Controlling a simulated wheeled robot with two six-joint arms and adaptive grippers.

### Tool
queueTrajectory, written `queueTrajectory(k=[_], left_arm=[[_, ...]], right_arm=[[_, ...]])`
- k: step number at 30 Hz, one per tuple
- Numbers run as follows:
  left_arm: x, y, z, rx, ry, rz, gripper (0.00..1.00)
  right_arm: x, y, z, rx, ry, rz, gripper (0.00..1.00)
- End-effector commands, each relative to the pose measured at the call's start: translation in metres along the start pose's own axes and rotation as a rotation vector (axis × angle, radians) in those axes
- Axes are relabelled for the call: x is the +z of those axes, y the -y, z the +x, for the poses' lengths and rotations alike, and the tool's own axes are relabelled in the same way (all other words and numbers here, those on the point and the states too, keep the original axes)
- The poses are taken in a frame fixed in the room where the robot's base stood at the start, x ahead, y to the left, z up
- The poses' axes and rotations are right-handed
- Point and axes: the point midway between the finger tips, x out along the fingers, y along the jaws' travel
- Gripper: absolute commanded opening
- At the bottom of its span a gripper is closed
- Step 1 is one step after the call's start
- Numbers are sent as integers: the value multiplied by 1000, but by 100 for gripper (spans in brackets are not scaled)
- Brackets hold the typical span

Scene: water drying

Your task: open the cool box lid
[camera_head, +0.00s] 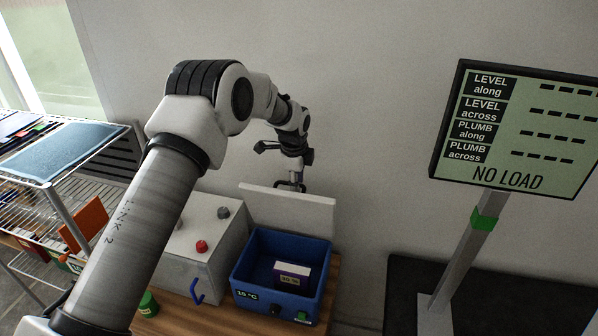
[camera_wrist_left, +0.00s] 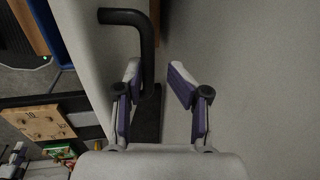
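The cool box (camera_head: 240,280) is a blue, open-topped box with a temperature label on its front, standing on the wooden table. Its white lid (camera_head: 300,211) stands raised at the back, about upright, so the inside shows. A small white and purple carton (camera_head: 291,276) lies inside. My left gripper (camera_head: 291,184) is above and behind the lid's top edge. In the left wrist view its fingers (camera_wrist_left: 156,72) are apart, with a black bent handle (camera_wrist_left: 148,45) reaching between them, closer to the left finger. I cannot tell whether they touch. My right gripper is out of view.
A grey box (camera_head: 190,262) with a red knob and a blue hook stands left of the cool box. A green jar (camera_head: 148,304) is at the table's front. A wire rack (camera_head: 62,190) is at left, a display (camera_head: 515,130) on a post at right. A wall is close behind.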

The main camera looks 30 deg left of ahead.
Motion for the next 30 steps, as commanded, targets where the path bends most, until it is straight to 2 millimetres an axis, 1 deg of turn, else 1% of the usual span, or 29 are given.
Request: queueTrajectory(k=[1, 6, 20, 25, 30], left_arm=[[0, 5, -4, -2, 0, 0, 37], [0, 19, -10, -3, 1, 0, 37], [0, 55, -23, -4, 0, 1, 37], [0, 71, -28, -5, 1, 0, 37], [0, 80, -32, -4, 0, 0, 37]], right_arm=[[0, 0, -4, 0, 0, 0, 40], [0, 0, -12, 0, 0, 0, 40], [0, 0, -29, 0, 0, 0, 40], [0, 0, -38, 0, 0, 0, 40], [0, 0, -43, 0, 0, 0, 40]])
